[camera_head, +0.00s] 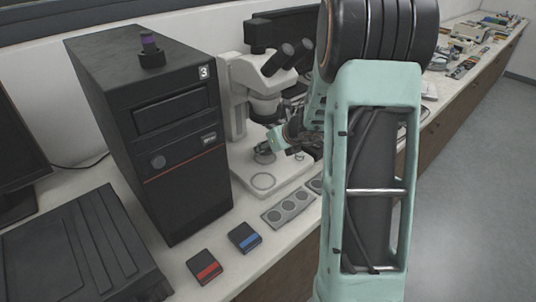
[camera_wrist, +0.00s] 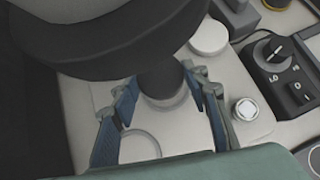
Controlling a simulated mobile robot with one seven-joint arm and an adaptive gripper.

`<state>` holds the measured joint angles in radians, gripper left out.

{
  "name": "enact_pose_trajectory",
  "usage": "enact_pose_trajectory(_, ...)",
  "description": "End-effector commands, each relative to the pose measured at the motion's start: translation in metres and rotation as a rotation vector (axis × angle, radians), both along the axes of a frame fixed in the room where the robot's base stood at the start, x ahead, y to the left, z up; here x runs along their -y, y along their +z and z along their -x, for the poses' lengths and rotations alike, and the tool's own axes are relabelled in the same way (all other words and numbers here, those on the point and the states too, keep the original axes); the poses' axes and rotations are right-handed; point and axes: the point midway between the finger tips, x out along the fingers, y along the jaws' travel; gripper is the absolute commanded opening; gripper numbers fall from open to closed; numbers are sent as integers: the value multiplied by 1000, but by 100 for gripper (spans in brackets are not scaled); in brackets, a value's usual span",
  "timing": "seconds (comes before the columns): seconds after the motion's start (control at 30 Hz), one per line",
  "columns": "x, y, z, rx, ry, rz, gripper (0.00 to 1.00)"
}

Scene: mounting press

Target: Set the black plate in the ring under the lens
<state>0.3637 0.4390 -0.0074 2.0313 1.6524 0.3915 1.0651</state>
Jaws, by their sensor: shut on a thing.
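The white microscope (camera_head: 240,95) stands behind the tower, with its lens over a pale base (camera_head: 285,177). My gripper (camera_head: 270,150) reaches in under the lens from the right, and its blue fingers (camera_wrist: 163,95) straddle a dark round piece (camera_wrist: 160,82), seemingly the black plate, low over the base. The microscope head hides part of it, and I cannot tell whether it touches the base. A pale round rim (camera_wrist: 165,104) shows just below that piece. A separate circle (camera_head: 263,181) is marked on the front of the base; it also shows in the wrist view (camera_wrist: 140,146).
A black tower (camera_head: 150,125) stands close left of the microscope. A grey strip with round wells (camera_head: 288,207) and red (camera_head: 204,267) and blue (camera_head: 244,238) boxes lie in front. A control box with a dial (camera_wrist: 283,60) stands right in the wrist view.

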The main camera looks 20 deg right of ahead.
Motion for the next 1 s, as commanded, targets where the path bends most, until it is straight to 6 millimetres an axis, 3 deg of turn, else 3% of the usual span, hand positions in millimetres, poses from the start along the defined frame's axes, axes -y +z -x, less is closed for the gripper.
enact_pose_trajectory(0.03,-1,-15,2,-4,0,-2,18)
enact_pose_trajectory(0.13,0,-25,1,-2,-1,-2,18)
enact_pose_trajectory(0.57,0,-30,1,-2,0,0,18)
enact_pose_trajectory(0.6,0,-30,1,-2,0,0,43)
enact_pose_trajectory(0.73,0,-29,2,-2,0,0,57)
enact_pose_trajectory(1.0,0,-28,2,-2,0,0,59)
